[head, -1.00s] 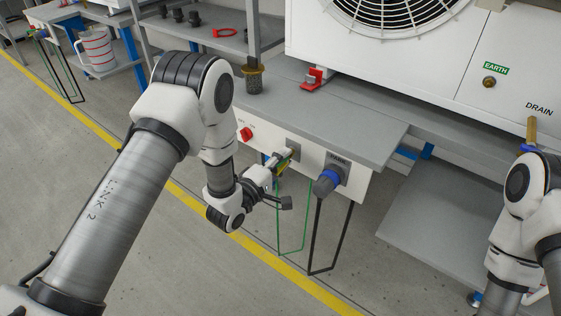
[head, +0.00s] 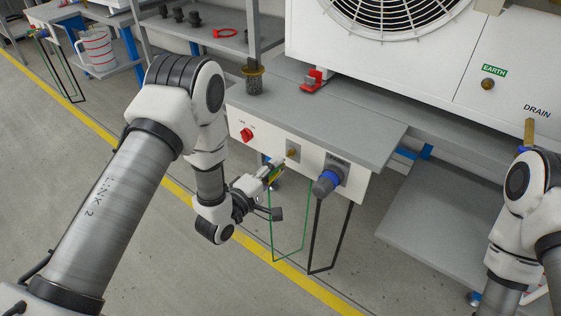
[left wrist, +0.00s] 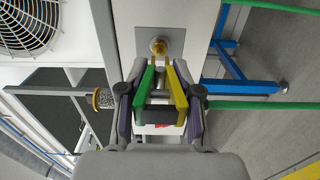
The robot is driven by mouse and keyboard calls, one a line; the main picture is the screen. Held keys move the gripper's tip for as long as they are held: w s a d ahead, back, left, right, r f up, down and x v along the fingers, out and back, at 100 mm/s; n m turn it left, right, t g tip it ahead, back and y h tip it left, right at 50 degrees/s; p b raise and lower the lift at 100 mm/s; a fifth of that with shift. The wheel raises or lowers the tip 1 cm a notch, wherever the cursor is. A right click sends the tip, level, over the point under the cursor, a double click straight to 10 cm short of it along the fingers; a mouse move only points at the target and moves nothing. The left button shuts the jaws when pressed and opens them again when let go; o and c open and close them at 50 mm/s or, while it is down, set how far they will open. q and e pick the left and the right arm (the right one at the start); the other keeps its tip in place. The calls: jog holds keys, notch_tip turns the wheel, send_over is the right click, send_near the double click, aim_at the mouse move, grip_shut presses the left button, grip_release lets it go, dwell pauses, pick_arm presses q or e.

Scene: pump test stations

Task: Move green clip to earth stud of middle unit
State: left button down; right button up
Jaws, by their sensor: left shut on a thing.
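The green and yellow clip (head: 275,174) is held in my left gripper (head: 266,181), just in front of the bench's front panel. In the left wrist view the clip (left wrist: 149,88) sits between the fingers, its jaws pointing at a brass stud (left wrist: 158,46) on a grey plate. There is a small gap between this panel stud (head: 292,153) and the clip in the head view. A green cable (head: 272,225) hangs below the clip. The unit's brass earth stud (head: 488,84) is bare, under a green EARTH label (head: 494,70). My right gripper is not in view.
A blue-collared plug (head: 328,182) with a black cable sits right of the panel stud. A red switch (head: 247,134) is to its left. A red clamp-like part (head: 316,82) stands on the grey bench top (head: 345,125). The white unit (head: 420,60) stands behind.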

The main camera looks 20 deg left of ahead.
pick_arm(q)
jog(key=shift+v, duration=1.3)
jog(key=w+n+y, duration=0.1)
jog(key=f+y, duration=0.1)
jog(key=y, duration=0.1)
jog(key=shift+w+f+n+t, duration=0.1)
jog(key=shift+w+n+t, duration=0.2)
jog(key=shift+w+n, duration=0.1)
jog(key=shift+w+f+n+y, duration=0.1)
jog(key=shift+w+n+y, duration=0.1)
jog(key=shift+n+y, duration=0.5)
jog(key=shift+a+n+y, duration=0.3)
jog(key=shift+n+y, duration=0.1)
jog(key=shift+y, duration=0.5)
